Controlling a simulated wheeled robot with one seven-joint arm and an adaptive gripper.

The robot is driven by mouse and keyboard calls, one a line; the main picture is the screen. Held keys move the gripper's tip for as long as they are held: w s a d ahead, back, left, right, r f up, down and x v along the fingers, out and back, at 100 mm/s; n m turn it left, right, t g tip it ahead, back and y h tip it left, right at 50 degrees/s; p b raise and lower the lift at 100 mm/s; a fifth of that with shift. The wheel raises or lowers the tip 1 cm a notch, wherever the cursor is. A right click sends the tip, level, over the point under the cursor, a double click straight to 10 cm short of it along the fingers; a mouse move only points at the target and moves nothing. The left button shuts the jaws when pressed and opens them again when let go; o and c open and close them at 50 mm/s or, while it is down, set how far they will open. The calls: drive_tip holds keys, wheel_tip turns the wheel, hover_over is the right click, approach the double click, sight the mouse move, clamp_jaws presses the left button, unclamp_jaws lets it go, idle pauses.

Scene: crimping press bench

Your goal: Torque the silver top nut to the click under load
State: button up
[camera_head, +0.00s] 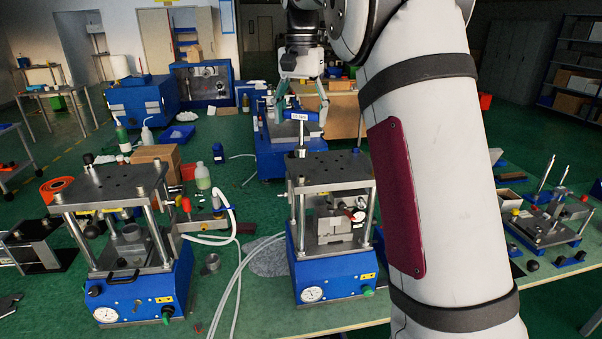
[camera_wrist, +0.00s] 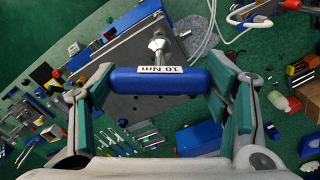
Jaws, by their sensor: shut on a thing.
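My gripper (camera_head: 300,110) is shut on the blue T-handle (camera_head: 303,116) of a torque tool marked 10 Nm. In the wrist view the handle (camera_wrist: 160,81) spans between the green-padded fingers of my gripper (camera_wrist: 157,90). The tool's silver shaft (camera_head: 300,138) points down, roughly upright, to the top plate (camera_head: 330,166) of the right-hand blue press. In the wrist view a round silver end (camera_wrist: 158,44) shows beyond the handle. The silver top nut cannot be told apart from this end, and I cannot tell whether the tool is seated on it.
A second blue press (camera_head: 140,285) stands at the left, with a clear bottle (camera_head: 202,176) and pale hoses (camera_head: 235,262) between the two. A blue machine (camera_head: 275,150) stands behind the right press. A fixture plate (camera_head: 545,228) lies at the right. My arm hides part of the bench.

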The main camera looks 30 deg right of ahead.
sight(301, 147)
drive_tip(key=shift+f, duration=0.1)
drive_tip(key=shift+f, duration=2.15)
drive_tip(key=shift+f, duration=1.15)
